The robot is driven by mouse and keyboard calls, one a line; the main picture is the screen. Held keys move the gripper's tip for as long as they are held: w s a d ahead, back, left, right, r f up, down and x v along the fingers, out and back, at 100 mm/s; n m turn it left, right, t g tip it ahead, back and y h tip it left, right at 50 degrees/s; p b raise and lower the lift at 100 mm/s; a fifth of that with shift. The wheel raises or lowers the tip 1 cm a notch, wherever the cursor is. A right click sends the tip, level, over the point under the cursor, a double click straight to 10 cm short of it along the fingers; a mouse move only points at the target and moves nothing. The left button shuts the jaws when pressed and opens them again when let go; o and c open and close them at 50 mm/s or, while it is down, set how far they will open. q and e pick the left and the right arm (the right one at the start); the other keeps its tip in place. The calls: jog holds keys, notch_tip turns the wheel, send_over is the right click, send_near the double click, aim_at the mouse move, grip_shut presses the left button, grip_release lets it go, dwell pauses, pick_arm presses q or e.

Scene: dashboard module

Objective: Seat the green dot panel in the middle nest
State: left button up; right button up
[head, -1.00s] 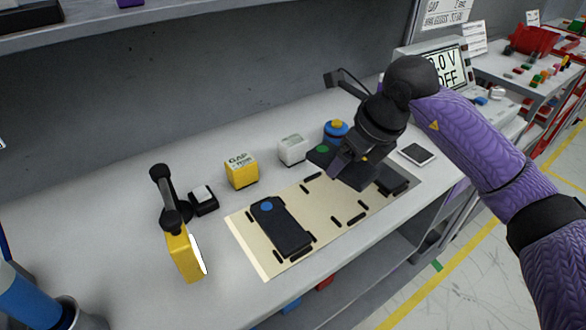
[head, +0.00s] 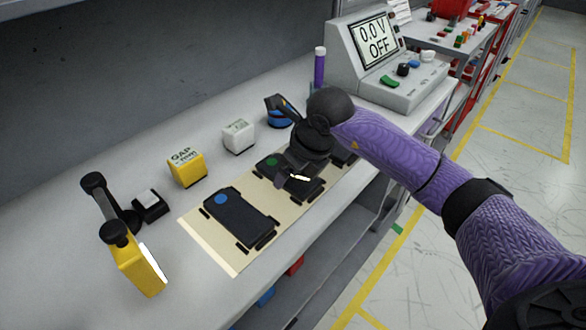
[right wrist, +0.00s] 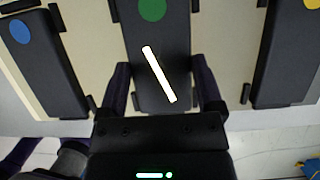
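The green dot panel (head: 268,163) is dark with a green dot near its far end. It lies over the middle of the cream board (head: 232,262), lined up with the panel beside it. In the right wrist view the panel (right wrist: 155,40) runs between my two fingers, with dark stops beside its far end. In the head view my right gripper (head: 292,180) hides part of the panel. I cannot tell whether the panel rests fully flat. My left gripper is out of view.
The blue dot panel (head: 240,217) lies to the left on the board, and a yellow dot panel (right wrist: 290,50) to the right. A yellow GAP block (head: 187,168), a white block (head: 238,136) and a blue object (head: 279,118) stand behind. A meter (head: 385,65) stands at right.

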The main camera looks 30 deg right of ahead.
jog(key=shift+o, duration=0.8)
jog(key=shift+r, duration=0.3)
pick_arm(q)
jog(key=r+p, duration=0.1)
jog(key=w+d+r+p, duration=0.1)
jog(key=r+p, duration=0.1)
jog(key=p, duration=0.1)
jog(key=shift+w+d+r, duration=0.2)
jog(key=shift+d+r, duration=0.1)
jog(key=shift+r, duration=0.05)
pick_arm(e)
jog(key=v, duration=1.1)
jog(key=shift+r, duration=0.3)
jog(key=shift+s, duration=0.2)
